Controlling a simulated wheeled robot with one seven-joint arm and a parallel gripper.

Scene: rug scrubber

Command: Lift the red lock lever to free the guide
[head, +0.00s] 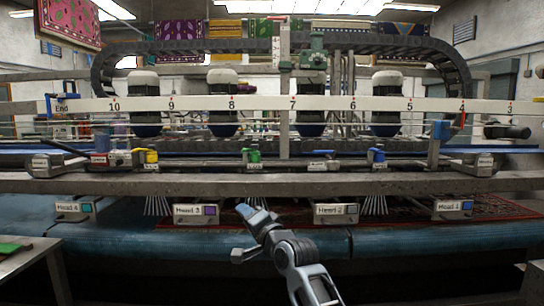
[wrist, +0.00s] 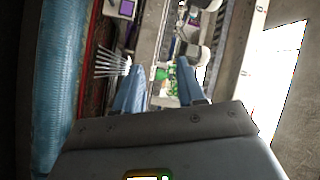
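I cannot tell for sure which part is the guide. My gripper (head: 256,214) is in front of the machine, below the front beam and between the Head 3 and Head 2 boxes, well to the right of and below the red part. In the wrist view, its two blue fingers (wrist: 158,72) stand apart with nothing held between them. No red lever can be made out there.
The grey front beam (head: 300,183) runs across above my gripper. The Head 3 box (head: 195,210) and Head 2 box (head: 336,213) hang on either side. Yellow (head: 151,156), green (head: 254,156) and blue (head: 378,155) parts sit along the rail. A metal table (head: 22,262) stands front left.

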